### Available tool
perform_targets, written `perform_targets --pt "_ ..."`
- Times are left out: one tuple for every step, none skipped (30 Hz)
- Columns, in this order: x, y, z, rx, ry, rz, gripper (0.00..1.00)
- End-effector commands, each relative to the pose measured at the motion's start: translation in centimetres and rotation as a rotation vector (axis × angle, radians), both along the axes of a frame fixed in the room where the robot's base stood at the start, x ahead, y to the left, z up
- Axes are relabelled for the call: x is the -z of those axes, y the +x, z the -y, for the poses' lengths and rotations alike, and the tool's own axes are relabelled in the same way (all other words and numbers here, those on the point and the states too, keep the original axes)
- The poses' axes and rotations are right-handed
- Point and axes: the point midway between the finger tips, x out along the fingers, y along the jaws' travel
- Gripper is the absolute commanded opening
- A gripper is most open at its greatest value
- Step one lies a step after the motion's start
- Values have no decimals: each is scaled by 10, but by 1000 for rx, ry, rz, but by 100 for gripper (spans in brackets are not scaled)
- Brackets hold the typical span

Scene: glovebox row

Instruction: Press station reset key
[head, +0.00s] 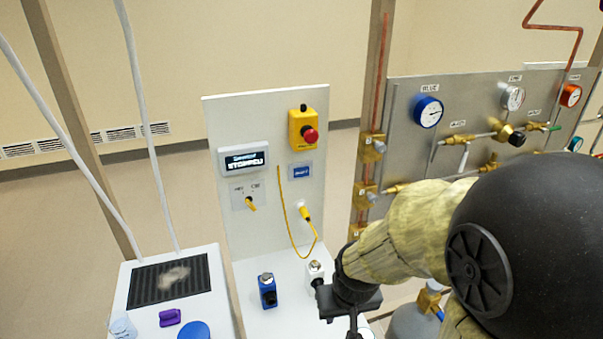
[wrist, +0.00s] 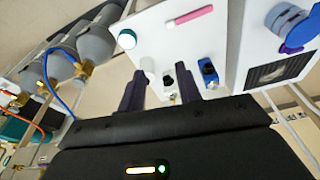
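The pale upright station panel (head: 225,115) stands left of my arm in the head view. A small blue rectangular key (head: 301,171), whose label seems to read RESET, sits in a grey plate on it. Above the key is a yellow box with a red mushroom button (head: 309,135). A display (head: 245,160) at left seems to read STOPPED. My gripper (wrist: 159,72) is open in the wrist view, its two dark fingers apart, pointing over the white bench. In the head view it is low, right of the panel and well below the key; its fingertips are not clear there.
A yellow-handled selector (head: 250,203) and a plugged yellow cable (head: 305,214) are on the panel. A blue item (head: 267,291) and a white item (head: 315,272) stand on the bench below. A gauge board (head: 450,100) with valves and pipes stands at right, close to my arm.

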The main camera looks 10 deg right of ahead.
Motion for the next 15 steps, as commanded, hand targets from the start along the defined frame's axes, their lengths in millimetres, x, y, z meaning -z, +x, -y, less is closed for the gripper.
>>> perform_targets --pt "0 0 0 0 0 0 24" --pt "0 0 0 0 0 0 18" --pt "0 0 0 0 0 0 10" --pt "0 0 0 0 0 0 4" --pt "0 0 0 0 0 0 0" --pt "0 0 0 0 0 0 0" --pt "0 0 0 0 0 0 0" --pt "0 0 0 0 0 0 0" --pt "0 0 0 0 0 0 0" --pt "0 0 0 0 0 0 0" --pt "0 0 0 0 0 0 0" --pt "0 0 0 0 0 0 0" --pt "0 0 0 0 0 0 0" --pt "0 0 0 0 0 0 0" --pt "0 0 0 0 0 0 0"
